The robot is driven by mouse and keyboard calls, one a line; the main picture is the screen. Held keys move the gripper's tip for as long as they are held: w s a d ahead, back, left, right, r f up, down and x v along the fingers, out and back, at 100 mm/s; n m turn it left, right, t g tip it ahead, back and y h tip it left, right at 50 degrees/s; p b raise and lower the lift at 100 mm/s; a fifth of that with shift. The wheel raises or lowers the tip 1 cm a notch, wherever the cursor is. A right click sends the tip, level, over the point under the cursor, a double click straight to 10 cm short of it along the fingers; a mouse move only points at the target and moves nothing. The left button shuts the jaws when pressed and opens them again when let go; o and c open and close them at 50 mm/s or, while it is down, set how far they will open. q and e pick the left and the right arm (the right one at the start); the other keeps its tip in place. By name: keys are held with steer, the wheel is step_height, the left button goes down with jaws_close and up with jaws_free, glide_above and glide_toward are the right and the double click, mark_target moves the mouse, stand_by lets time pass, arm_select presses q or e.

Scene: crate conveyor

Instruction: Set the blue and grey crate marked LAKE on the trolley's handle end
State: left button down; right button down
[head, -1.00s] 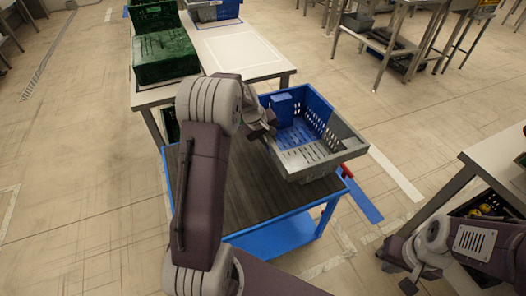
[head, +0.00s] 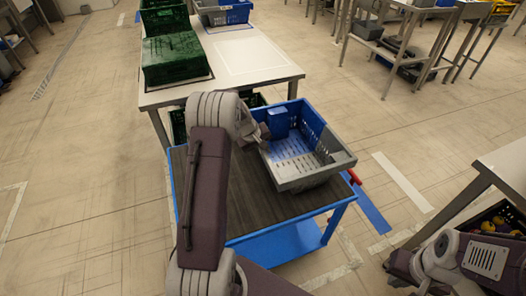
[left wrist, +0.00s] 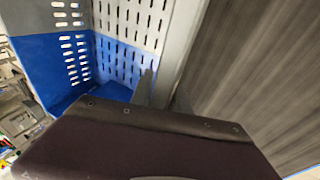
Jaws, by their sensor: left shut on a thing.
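The blue and grey crate (head: 315,176) is over the right end of the trolley (head: 262,203), beside a red part that looks like its handle (head: 352,177). No LAKE marking is readable. The crate looks roughly level; I cannot tell whether its base touches the deck. My left gripper (head: 262,133) is shut on the crate's left wall. In the left wrist view its fingers (left wrist: 162,88) straddle the grey wall of the crate (left wrist: 178,45), with the dark deck (left wrist: 250,60) alongside. My right gripper (head: 400,270) is at the lower right, away from the crate; its jaws do not show clearly.
A white-topped table (head: 245,55) behind the trolley bears green crates (head: 175,58) and another blue and grey crate (head: 225,12). A bench (head: 500,170) stands at the right with a crate of round items (head: 490,222) below.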

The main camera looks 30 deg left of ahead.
arm_select(q)
steer(key=c, duration=1.2)
jaws_free()
steer(key=shift+c, duration=0.2)
steer(key=shift+s+r, duration=0.1)
steer(key=shift+r, duration=0.25)
steer(key=p+v, duration=0.3)
steer(key=v, duration=0.8)
steer(key=s+d+m, duration=0.1)
steer(key=s+d, duration=0.1)
steer(key=d, duration=0.1)
steer(key=s+d+f+m+g, duration=0.1)
steer(key=s+d, duration=0.1)
steer(key=d, duration=0.1)
steer(key=s+d+m, duration=0.1)
steer(key=s+d, duration=0.1)
steer(key=d, duration=0.1)
steer(key=shift+s+f+m+g, duration=0.15)
steer(key=shift+s+m+g, duration=0.15)
steer(key=shift+s, duration=0.1)
steer(key=s+d+f+m+g, duration=0.1)
steer(key=s+d+m, duration=0.2)
steer(key=s, duration=0.4)
steer(key=s+d+f+m+y, duration=0.1)
steer(key=s+d+m, duration=0.2)
steer(key=s, duration=0.4)
steer(key=shift+s+d+f+g, duration=0.2)
steer(key=shift+d+f+g, duration=0.15)
steer(key=shift+d, duration=0.55)
